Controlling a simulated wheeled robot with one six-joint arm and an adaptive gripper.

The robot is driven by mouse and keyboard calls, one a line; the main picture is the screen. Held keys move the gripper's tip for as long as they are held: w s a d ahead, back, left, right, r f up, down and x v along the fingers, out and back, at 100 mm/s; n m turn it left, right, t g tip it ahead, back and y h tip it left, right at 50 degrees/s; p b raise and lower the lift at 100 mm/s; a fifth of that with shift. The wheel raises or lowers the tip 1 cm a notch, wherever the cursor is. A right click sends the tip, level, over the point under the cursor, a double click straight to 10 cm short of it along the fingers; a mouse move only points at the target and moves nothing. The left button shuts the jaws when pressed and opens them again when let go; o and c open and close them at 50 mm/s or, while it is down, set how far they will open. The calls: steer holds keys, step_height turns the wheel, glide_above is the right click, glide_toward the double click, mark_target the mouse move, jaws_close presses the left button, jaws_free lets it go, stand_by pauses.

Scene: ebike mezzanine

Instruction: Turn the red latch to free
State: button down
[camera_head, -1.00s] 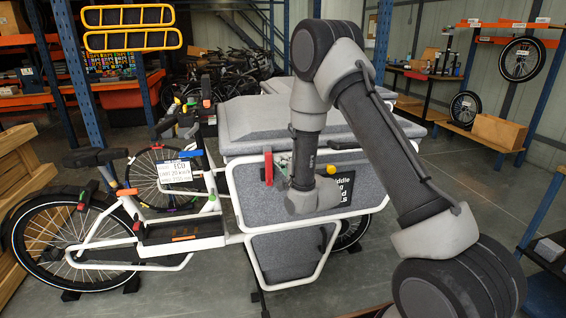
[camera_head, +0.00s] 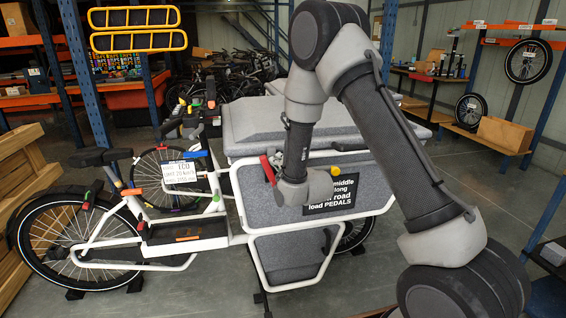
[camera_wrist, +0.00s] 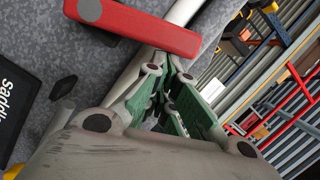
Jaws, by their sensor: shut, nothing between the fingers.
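The red latch (camera_head: 266,168) is on the upper front part of the cargo bike's grey box (camera_head: 245,193), and it leans slightly in the head view. In the wrist view the latch (camera_wrist: 150,24) is a red bar with a round grey pivot at its left end. Its free end lies just past my fingertips. My gripper (camera_wrist: 170,72) is shut and empty, with green pads, close beside the latch. I cannot tell whether it touches. In the head view my wrist largely hides the fingers.
A white tube frame (camera_head: 236,205) edges the box. A black text plate (camera_head: 331,195) and a yellow knob (camera_head: 336,171) are right of my wrist. A white ECO sign (camera_head: 179,172) stands left. Grey floor is open in front.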

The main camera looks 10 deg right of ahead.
steer(key=shift+a+f+n+g+h, duration=0.25)
steer(key=shift+a+f+n+h, duration=0.35)
steer(key=shift+a+n, duration=0.9)
steer(key=shift+a+f+n+g+h, duration=0.2)
steer(key=shift+a+f+n+h, duration=0.4)
steer(key=shift+a+n, duration=0.9)
steer(key=shift+a+f+n+g+h, duration=0.3)
steer(key=shift+a+f+n, duration=0.55)
steer(key=shift+a+n, duration=0.6)
steer(key=shift+a+f, duration=0.1)
